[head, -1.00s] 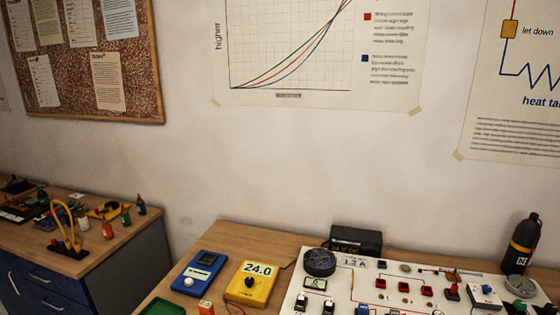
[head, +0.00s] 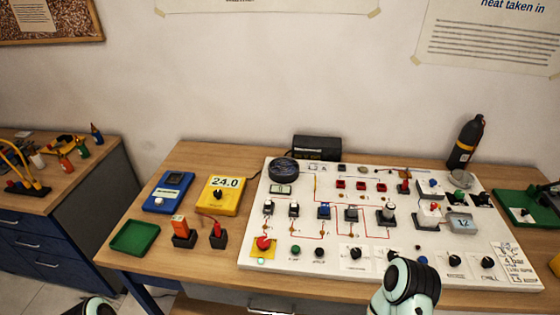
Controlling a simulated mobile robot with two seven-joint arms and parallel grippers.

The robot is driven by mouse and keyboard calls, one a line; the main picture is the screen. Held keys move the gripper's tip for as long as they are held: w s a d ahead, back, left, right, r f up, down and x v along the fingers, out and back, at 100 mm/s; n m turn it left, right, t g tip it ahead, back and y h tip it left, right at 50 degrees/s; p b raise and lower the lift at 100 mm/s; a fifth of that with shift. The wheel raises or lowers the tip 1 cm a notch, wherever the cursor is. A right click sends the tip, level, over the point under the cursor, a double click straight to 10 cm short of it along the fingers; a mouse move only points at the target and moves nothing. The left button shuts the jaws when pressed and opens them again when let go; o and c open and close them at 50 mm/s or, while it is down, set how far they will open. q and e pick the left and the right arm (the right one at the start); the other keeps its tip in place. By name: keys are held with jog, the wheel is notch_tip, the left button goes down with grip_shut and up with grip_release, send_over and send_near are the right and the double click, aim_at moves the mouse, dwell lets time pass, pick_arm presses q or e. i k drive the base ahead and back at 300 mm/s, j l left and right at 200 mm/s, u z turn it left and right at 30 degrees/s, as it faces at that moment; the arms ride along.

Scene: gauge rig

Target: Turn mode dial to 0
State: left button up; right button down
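A white rig board (head: 300,222) lies on the wooden bench and carries several black knobs along its front edge. These include a knob at the front middle (head: 355,253), one beside it (head: 393,256), and two at the front right (head: 455,260) and (head: 487,262). A yellow meter (head: 228,197) reading 24.0 also has a black dial (head: 216,193). The labels are too small to tell which one is the mode dial or where it points. Mint and black parts of my arms show at the bottom edge, but neither gripper's fingertips are visible.
A blue meter (head: 168,192), a green tray (head: 134,238) and a dark box (head: 317,148) are around the board. A black bottle (head: 465,143) stands at the back right. A red emergency-style button (head: 263,243) sits at the board's front left.

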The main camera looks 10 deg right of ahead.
aim_at(454, 260)
jog(key=z, duration=1.25)
jog(key=l+u, duration=0.25)
jog(key=l, duration=0.25)
jog(key=k+l+u, duration=0.25)
jog(key=l, duration=0.2)
jog(key=l+u, duration=0.25)
jog(key=l, duration=0.2)
